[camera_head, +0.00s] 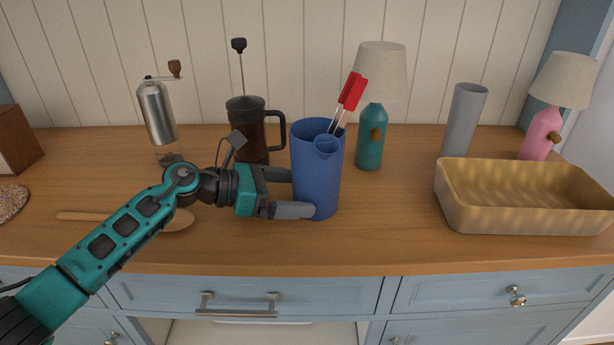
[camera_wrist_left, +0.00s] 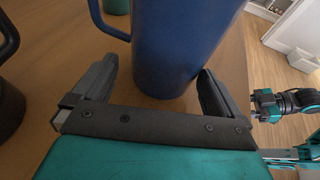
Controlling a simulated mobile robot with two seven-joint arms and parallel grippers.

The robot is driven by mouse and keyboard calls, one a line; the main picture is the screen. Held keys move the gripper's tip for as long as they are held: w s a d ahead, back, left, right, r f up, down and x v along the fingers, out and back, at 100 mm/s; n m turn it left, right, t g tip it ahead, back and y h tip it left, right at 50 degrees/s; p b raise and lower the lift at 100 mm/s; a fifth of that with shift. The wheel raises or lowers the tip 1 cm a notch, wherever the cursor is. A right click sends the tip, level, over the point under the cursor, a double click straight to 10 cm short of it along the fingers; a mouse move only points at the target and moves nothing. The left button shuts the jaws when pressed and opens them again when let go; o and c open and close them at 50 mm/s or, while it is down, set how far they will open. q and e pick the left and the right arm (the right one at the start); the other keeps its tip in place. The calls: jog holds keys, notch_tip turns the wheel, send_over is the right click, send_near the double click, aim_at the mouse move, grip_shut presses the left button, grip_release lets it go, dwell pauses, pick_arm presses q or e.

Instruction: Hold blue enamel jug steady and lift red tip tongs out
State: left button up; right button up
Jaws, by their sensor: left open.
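The blue enamel jug (camera_head: 316,185) stands upright near the middle of the counter. The red tip tongs (camera_head: 352,91) lean out of its top to the upper right, red tips up; their lower part is hidden inside. My left gripper (camera_head: 302,194) is open at the jug's left side, one finger on the near side and one reaching behind. In the left wrist view the jug (camera_wrist_left: 178,50) stands between the open fingers (camera_wrist_left: 157,88); contact is unclear. My right arm shows small at that view's right edge; its gripper (camera_wrist_left: 266,105) is too small to read.
A French press (camera_head: 248,125) stands close behind my left gripper. A teal lamp (camera_head: 371,140) stands right of the jug, behind it. A tan basket (camera_head: 520,215), grey cylinder (camera_head: 463,120) and pink lamp (camera_head: 541,130) are at right. A wooden spoon (camera_head: 85,216) lies at left.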

pick_arm(q)
jog(key=shift+b+x, duration=0.3)
jog(key=shift+x, duration=0.7)
pick_arm(e)
jog(key=shift+w+a+r, duration=0.2)
jog(key=shift+w+a, duration=0.15)
jog(key=shift+w, duration=0.05)
pick_arm(q)
jog(key=shift+w, duration=0.1)
jog(key=shift+c, duration=0.2)
